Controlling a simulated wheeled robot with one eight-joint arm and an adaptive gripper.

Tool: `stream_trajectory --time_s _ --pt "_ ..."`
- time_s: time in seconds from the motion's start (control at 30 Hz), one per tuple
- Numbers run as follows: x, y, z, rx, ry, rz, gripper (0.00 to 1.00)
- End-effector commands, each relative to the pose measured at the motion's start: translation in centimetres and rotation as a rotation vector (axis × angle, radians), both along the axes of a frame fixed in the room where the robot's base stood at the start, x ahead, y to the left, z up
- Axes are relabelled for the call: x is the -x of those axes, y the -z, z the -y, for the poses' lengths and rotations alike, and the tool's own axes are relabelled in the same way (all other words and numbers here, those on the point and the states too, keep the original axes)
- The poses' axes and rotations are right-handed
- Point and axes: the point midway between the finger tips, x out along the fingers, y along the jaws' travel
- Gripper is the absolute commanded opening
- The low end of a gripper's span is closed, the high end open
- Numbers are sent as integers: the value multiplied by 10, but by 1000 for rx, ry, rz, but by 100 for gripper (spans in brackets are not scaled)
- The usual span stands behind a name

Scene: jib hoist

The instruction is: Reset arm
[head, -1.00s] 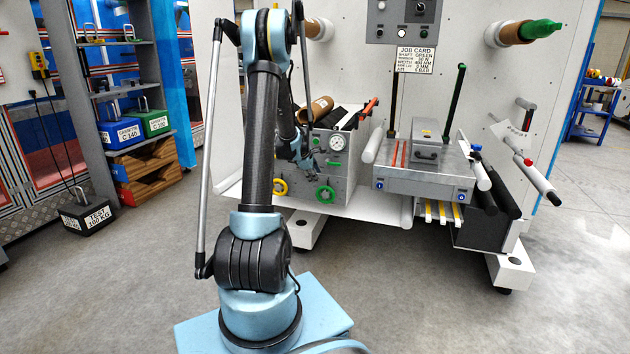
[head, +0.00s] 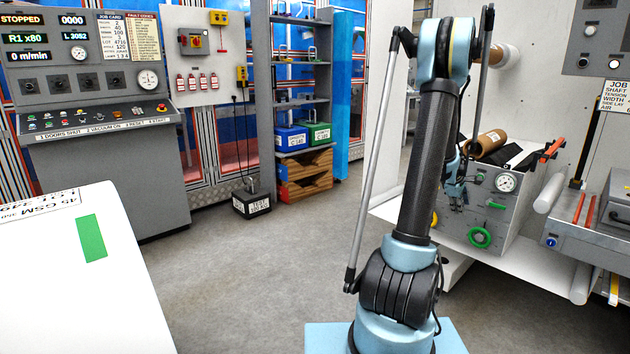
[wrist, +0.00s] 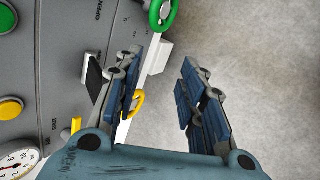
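My arm stands upright in the head view, with its forearm folded down on the far side. My gripper (head: 456,196) hangs near the front of the grey valve box (head: 518,211). In the wrist view my gripper (wrist: 158,90) has its two blue fingers spread apart, with only floor and machine edge between them. Nothing is held. The green handwheel (wrist: 163,14) shows at the top of the wrist view, and the yellow handwheel (wrist: 137,103) shows partly behind the left finger.
A stopped control console (head: 100,130) stands at the left. A white surface (head: 70,280) with a green patch fills the near left. A shelf rack (head: 303,110) with bins and a black test weight (head: 251,203) stand behind. Open floor (head: 240,270) lies between.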

Motion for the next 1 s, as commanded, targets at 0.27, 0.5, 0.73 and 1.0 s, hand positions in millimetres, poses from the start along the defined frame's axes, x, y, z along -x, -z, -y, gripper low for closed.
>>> stream_trajectory --time_s 0.27,0.5,0.73,1.0 --pt "25 -44 -85 -102 79 62 37" --pt "57 -71 -153 -191 154 103 37" --pt "96 -88 -213 -274 229 131 37" --pt "149 -96 -276 -370 320 151 37"
